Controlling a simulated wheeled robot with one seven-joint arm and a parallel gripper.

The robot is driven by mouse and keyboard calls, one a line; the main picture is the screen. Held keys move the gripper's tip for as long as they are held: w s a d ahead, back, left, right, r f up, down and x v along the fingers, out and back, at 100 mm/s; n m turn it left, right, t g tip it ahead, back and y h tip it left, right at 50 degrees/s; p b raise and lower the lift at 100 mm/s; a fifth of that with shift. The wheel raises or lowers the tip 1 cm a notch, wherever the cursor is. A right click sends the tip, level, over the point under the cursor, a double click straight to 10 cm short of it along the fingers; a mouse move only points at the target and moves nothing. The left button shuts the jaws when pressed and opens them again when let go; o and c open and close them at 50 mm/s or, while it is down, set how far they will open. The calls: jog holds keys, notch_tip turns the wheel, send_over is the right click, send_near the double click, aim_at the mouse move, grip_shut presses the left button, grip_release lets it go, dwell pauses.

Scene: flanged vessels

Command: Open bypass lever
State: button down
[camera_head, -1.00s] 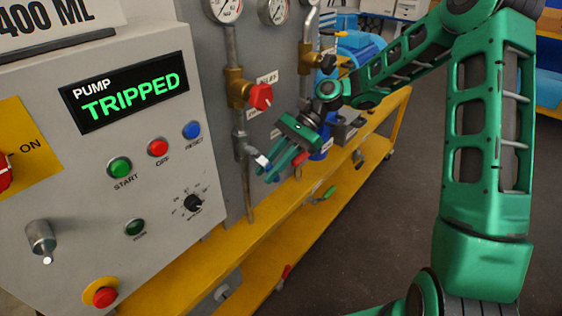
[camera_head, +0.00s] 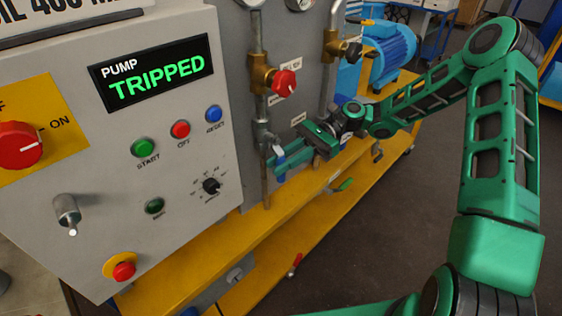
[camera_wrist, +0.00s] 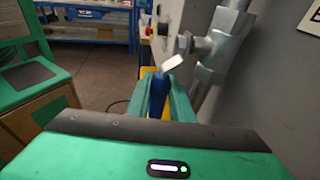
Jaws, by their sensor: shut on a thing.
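The bypass lever has a bare metal arm and a blue grip (camera_head: 280,152). It sticks out from a grey metal valve (camera_head: 264,138) on the thin vertical pipe beside the control box. My gripper (camera_head: 276,164) reaches it from the right, with its green fingers closed around the blue grip. In the wrist view, the blue grip (camera_wrist: 157,92) stands between the two fingers of my gripper (camera_wrist: 163,95), and the metal arm (camera_wrist: 173,63) runs up toward the valve body (camera_wrist: 200,46). The fingers hide part of the grip.
The control box (camera_head: 120,235) stands at left, its display (camera_head: 157,82) reading PUMP TRIPPED. A red-knobbed brass valve (camera_head: 284,83) is above the lever. A yellow skid frame (camera_head: 215,246) runs below. A blue motor (camera_head: 388,50) is behind. Open floor lies at right.

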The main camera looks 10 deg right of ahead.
jog(key=shift+w, duration=0.2)
jog(key=c, duration=1.6)
grip_release()
jog(key=shift+o, duration=0.2)
jog(key=v, duration=1)
jog(key=shift+d, duration=0.4)
